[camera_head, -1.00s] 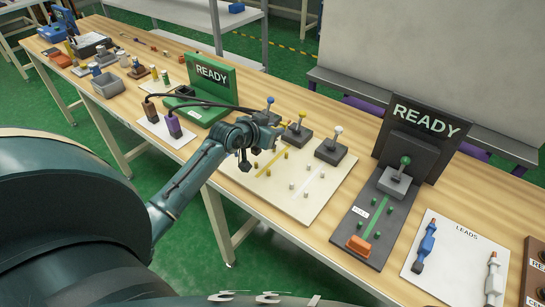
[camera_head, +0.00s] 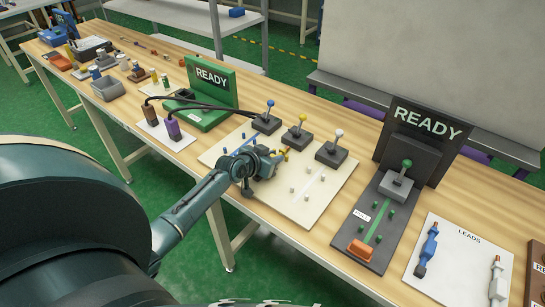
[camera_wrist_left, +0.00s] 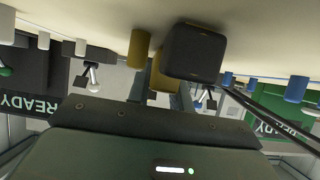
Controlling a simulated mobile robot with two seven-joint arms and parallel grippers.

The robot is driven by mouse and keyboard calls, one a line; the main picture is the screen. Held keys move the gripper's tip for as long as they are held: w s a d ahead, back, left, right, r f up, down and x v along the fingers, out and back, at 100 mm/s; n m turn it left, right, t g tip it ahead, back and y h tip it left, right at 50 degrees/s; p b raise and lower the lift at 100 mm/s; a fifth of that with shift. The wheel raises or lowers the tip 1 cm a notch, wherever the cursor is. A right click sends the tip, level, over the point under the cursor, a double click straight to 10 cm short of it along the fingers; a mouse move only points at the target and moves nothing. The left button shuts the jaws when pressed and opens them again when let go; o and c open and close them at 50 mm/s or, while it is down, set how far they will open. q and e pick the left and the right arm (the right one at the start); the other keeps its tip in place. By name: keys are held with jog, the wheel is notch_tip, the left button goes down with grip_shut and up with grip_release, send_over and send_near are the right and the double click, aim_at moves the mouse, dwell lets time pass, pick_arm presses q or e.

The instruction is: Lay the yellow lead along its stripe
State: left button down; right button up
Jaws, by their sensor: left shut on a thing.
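My left gripper (camera_head: 264,164) is low over the pale board (camera_head: 306,207), at the yellow stripe between the blue stripe (camera_head: 240,147) and the white one. It is shut on what looks like the yellow lead, mostly hidden by the jaws; a bit of yellow (camera_wrist_left: 160,82) shows between the fingers in the left wrist view. A yellow peg (camera_wrist_left: 138,48) stands beside it there, and a dark block (camera_wrist_left: 195,52) hides part of the view. The gripper covers most of the yellow stripe. My right gripper is out of view.
Levers with blue, yellow (camera_head: 302,117) and white (camera_head: 339,132) knobs stand behind the board. A blue lead (camera_head: 427,250) and a white lead (camera_head: 496,280) lie on the LEADS mat (camera_head: 455,270). Black cables (camera_head: 205,103) run left of the gripper. A dark READY station (camera_head: 425,135) stands right.

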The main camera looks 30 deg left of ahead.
pick_arm(q)
jog(key=c, duration=1.3)
grip_release()
jog(key=shift+f, duration=0.1)
jog(key=shift+o, duration=0.2)
jog(key=shift+s+r, duration=0.15)
jog(key=shift+r, duration=0.1)
jog(key=p+v, duration=0.1)
jog(key=v, duration=1)
jog(key=shift+s+p, duration=0.1)
jog(key=shift+p, duration=0.25)
jog(key=shift+m+g+h, duration=0.6)
jog(key=shift+g, duration=0.1)
jog(key=s+d+f, duration=0.2)
jog(key=s+d, duration=0.1)
jog(key=s+d+f, duration=0.2)
jog(key=s+d, duration=0.1)
jog(key=d, duration=0.1)
jog(key=s+d+f, duration=0.3)
jog(key=shift+d, duration=0.3)
jog(key=s+d+f+h, duration=0.1)
jog(key=s+d, duration=0.7)
jog(key=d, duration=0.2)
jog(key=shift+s+d+f+m, duration=0.25)
jog(key=shift+s+f+m, duration=0.05)
jog(key=shift+s+m, duration=0.1)
